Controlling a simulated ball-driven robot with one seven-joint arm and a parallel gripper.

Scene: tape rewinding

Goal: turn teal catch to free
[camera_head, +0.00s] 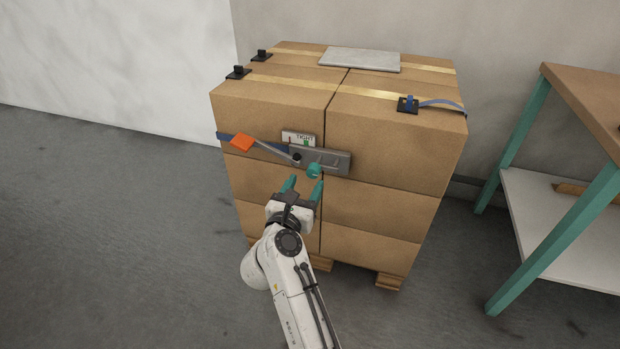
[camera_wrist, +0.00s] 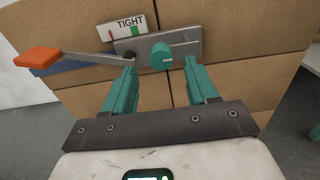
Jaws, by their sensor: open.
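The teal catch (camera_head: 314,170) is a round knob on a grey metal plate (camera_head: 338,161) fixed to the front of the stacked boxes. In the wrist view the catch (camera_wrist: 161,56) has a pale mark on its face. My gripper (camera_head: 302,184) is open and empty, with its teal fingers pointing at the plate. In the wrist view my gripper (camera_wrist: 160,66) has one finger on each side of the catch; I cannot tell whether the fingertips reach it. A lever with an orange handle (camera_head: 242,143) extends left from the plate. A label (camera_wrist: 127,26) above the plate reads TIGHT.
The stacked cardboard boxes (camera_head: 380,205) stand on a wooden pallet (camera_head: 388,282). Yellow straps (camera_head: 390,92) cross the top, with a grey slab (camera_head: 360,60) there. A blue strap (camera_head: 265,146) runs behind the lever. A workbench (camera_head: 575,95) with teal legs stands right. Floor is clear at left.

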